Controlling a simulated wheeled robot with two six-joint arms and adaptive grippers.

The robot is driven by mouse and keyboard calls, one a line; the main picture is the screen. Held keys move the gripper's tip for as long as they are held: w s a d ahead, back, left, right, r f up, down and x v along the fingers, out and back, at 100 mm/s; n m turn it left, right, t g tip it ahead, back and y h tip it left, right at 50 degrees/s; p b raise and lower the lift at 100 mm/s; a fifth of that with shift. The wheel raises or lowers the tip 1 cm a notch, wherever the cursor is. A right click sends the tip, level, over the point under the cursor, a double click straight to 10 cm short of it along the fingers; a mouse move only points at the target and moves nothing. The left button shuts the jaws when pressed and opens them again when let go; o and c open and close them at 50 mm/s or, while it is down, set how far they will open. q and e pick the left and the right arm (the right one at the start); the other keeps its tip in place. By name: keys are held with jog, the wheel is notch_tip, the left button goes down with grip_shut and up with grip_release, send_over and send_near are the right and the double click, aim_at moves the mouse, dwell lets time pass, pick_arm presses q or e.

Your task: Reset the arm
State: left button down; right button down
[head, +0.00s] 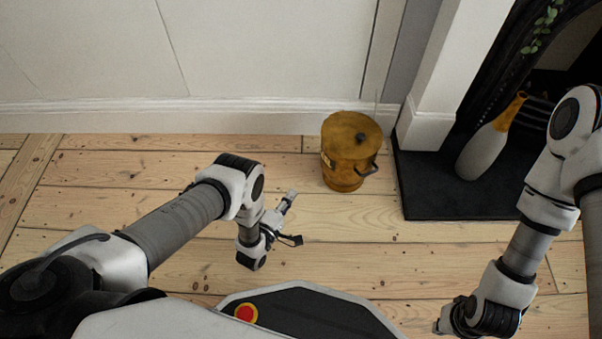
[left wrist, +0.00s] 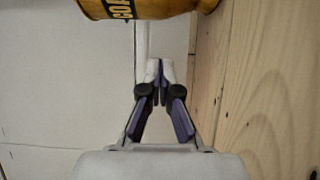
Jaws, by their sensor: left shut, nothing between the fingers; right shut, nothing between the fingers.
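My left gripper (head: 290,195) is over the floorboards in the middle of the head view, to the left of the coal bucket. It is shut and empty. In the left wrist view its fingertips (left wrist: 158,70) are together with nothing between them. My right arm (head: 500,300) reaches down at the lower right of the head view. Its wrist is at the bottom edge, and I do not see its gripper fingers.
A yellow-brown lidded coal bucket (head: 348,155) stands upright by the white wall (head: 270,50). It also shows in the left wrist view (left wrist: 150,8). A grey and yellow vase (head: 485,148) stands on the dark hearth (head: 440,190) at right. Bare floorboards (head: 350,250) lie clear between.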

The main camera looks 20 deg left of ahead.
pick_arm(q)
jog(key=shift+s, duration=0.15)
jog(key=w+a+r+t+p, duration=0.1)
jog(key=w+r+t+p, duration=0.15)
jog(key=w+r, duration=0.75)
jog(key=s+a+r+m+g+y+p, duration=0.2)
jog(key=s+a+r+g+p, duration=0.15)
jog(key=r+g, duration=0.45)
jog(key=s+a+m+g+y+p, duration=0.2)
jog(key=s+m+g, duration=1.05)
jog(key=s, duration=2.05)
notch_tip(320, 180, up, 38)
jog(key=p, duration=3.8)
jog(key=shift+a+m, duration=0.2)
jog(key=shift+m, duration=0.15)
